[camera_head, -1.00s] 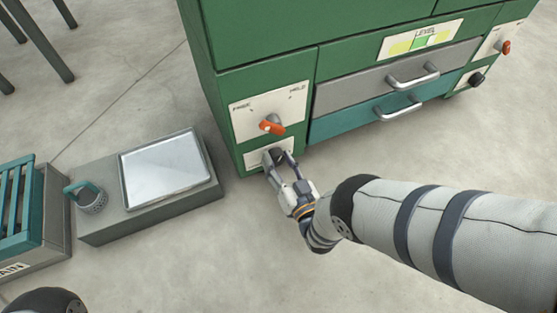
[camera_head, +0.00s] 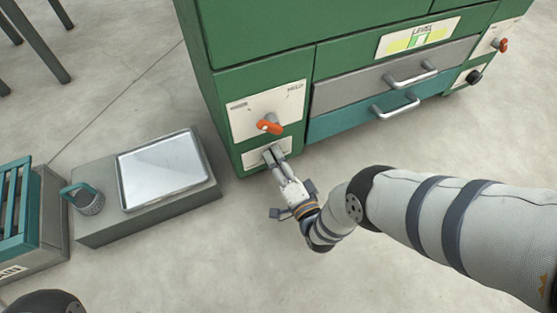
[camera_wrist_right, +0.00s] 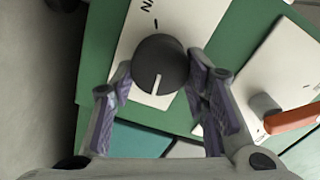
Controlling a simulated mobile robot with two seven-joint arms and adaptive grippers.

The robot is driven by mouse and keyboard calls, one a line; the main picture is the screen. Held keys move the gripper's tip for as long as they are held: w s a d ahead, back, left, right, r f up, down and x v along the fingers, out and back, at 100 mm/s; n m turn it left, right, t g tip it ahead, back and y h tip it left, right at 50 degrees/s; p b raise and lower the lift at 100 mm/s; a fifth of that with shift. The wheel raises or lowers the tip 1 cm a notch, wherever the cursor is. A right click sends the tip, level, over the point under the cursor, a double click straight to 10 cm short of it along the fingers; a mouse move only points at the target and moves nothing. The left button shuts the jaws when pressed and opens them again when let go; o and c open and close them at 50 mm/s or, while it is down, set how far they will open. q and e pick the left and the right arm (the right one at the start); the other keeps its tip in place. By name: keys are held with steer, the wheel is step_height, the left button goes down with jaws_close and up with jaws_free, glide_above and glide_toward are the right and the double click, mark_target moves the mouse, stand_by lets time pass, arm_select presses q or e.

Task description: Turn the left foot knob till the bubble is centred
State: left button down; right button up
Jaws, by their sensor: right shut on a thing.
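The left foot knob is a dark round knob with a white pointer line, seen in the right wrist view (camera_wrist_right: 160,65). It sits on a white plate (camera_head: 255,159) low on the green cabinet's left front. My right gripper (camera_head: 276,155) is shut on it, with one finger at each side in the wrist view. In the head view the fingers mostly hide the knob. The level gauge (camera_head: 418,37) is at the upper right of the front, with a yellow and green strip. Its bubble is too small to place exactly. My left gripper is out of view.
An orange handle (camera_head: 270,126) sticks out just above the gripped knob. A grey drawer (camera_head: 350,92) and a teal drawer (camera_head: 345,119) have metal handles. Another black knob (camera_head: 474,77) is at the far right. A grey block with a metal tray (camera_head: 163,170) stands left on the floor.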

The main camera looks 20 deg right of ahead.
steer(key=shift+s+f+m, duration=0.1)
steer(key=shift+f+m, duration=0.05)
steer(key=shift+m, duration=0.85)
steer(key=o, duration=1.1)
steer(key=shift+o, duration=0.2)
steer(key=shift+s, duration=0.1)
steer(key=s, duration=1.1)
steer(key=shift+s+d, duration=0.15)
steer(key=shift+s, duration=0.25)
